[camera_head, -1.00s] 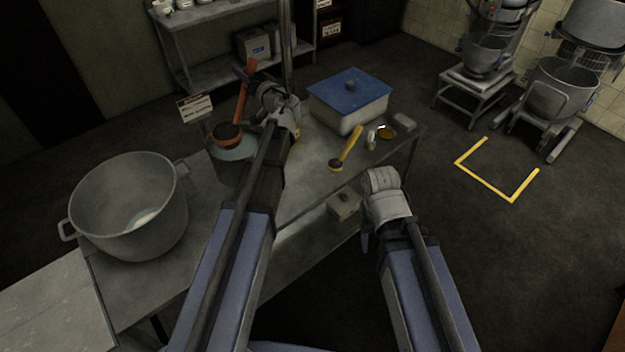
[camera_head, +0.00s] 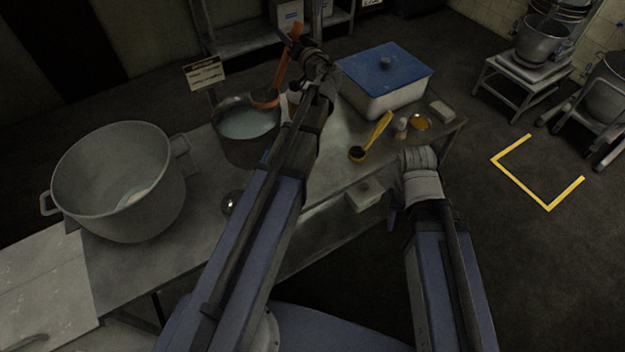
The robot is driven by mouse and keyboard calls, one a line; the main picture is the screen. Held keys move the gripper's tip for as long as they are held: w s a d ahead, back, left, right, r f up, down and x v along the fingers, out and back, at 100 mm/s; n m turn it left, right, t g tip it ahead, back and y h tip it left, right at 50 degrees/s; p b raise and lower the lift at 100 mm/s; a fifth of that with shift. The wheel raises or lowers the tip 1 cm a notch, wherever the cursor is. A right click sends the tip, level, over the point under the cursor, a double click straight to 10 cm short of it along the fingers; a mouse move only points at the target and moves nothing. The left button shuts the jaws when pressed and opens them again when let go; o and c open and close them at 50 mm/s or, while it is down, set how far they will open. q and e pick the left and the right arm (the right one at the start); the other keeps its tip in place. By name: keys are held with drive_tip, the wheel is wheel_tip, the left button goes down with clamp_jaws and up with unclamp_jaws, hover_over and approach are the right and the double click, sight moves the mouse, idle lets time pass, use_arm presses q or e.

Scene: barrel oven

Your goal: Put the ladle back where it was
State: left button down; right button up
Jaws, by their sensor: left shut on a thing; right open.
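The orange-handled ladle (camera_head: 281,75) is in my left gripper (camera_head: 297,48), which is shut on its handle near the top. The ladle hangs tilted, with its bowl (camera_head: 266,98) at the right rim of a pot of pale liquid (camera_head: 247,123). I cannot tell whether the bowl touches the rim. My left forearm hides part of the table and the pot's right side. My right gripper (camera_head: 392,205) is open and empty in front of the table edge; its fingers are mostly hidden. A yellow-handled ladle (camera_head: 378,132) lies on the table.
A blue-lidded tub (camera_head: 385,80) stands at the back right, with a small jar (camera_head: 401,128) and an amber dish (camera_head: 420,122) in front. A sign (camera_head: 205,73) stands behind the liquid pot.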

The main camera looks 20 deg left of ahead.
use_arm(q)
drive_tip(key=s+d+f+m+t+h+b, duration=0.1)
drive_tip(key=s+d+f+h+b, duration=0.1)
drive_tip(key=d+f+b, duration=0.6)
drive_tip(key=s+d+f+m+t+h+b, duration=0.1)
drive_tip(key=s+d+f+m+t+b, duration=0.1)
drive_tip(key=d+f+b, duration=0.6)
drive_tip(key=shift+d+f+h, duration=0.4)
drive_tip(key=shift+d+f, duration=0.1)
drive_tip(key=shift+d, duration=0.65)
wheel_tip(320, 180, down, 10)
drive_tip(key=b, duration=1)
drive_tip(key=shift+s, duration=0.1)
drive_tip(key=shift+b, duration=0.3)
drive_tip(key=c, duration=1.1)
unclamp_jaws()
drive_tip(key=shift+f, duration=0.15)
drive_tip(key=o, duration=0.5)
